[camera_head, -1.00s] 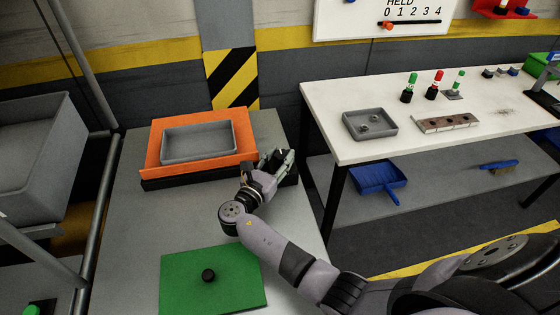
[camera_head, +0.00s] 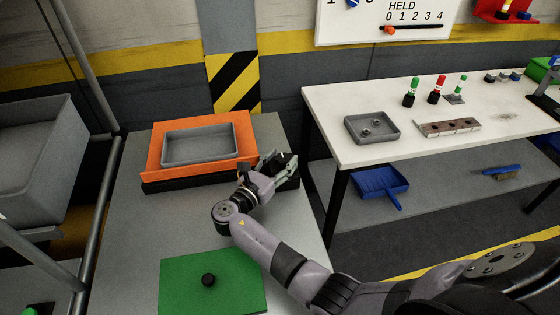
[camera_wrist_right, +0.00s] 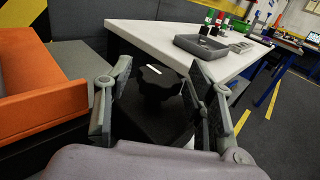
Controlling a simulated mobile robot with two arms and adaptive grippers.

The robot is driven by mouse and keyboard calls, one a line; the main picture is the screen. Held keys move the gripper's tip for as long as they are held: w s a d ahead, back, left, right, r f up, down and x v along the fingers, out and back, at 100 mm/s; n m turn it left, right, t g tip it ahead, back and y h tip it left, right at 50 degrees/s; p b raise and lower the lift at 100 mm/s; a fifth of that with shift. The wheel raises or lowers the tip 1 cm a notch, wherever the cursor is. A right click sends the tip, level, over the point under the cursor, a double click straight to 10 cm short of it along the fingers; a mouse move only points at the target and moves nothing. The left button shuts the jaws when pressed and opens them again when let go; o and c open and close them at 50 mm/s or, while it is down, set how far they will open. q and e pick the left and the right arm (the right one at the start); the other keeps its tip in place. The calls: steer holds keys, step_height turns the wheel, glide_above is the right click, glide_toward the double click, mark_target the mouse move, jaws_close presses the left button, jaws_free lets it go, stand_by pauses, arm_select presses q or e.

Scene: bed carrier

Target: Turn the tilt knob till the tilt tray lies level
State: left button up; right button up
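The tilt tray (camera_head: 240,130) is an orange plate with a grey bin (camera_head: 200,147) on it, above a black base on the grey table. I cannot tell for sure whether it lies level. Its orange side (camera_wrist_right: 45,105) shows at the left of the right wrist view. The tilt knob (camera_wrist_right: 158,84) is black and lobed with a white mark, on a black block at the tray's right. My right gripper (camera_head: 284,162) is at this block. In the wrist view its open fingers (camera_wrist_right: 160,75) stand either side of the knob, with a gap at the left. My left gripper is out of view.
A green mat (camera_head: 235,282) with a black knob lies at the table's front. A white bench (camera_head: 340,105) to the right holds a grey tray (camera_head: 350,128) and several small parts. A grey bin (camera_head: 40,150) and metal posts stand at the left.

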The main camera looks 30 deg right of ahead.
steer(key=shift+o, duration=0.4)
steer(key=v, duration=0.7)
steer(key=shift+s+a, duration=0.1)
steer(key=shift+a, duration=0.15)
steer(key=shift+f, duration=0.1)
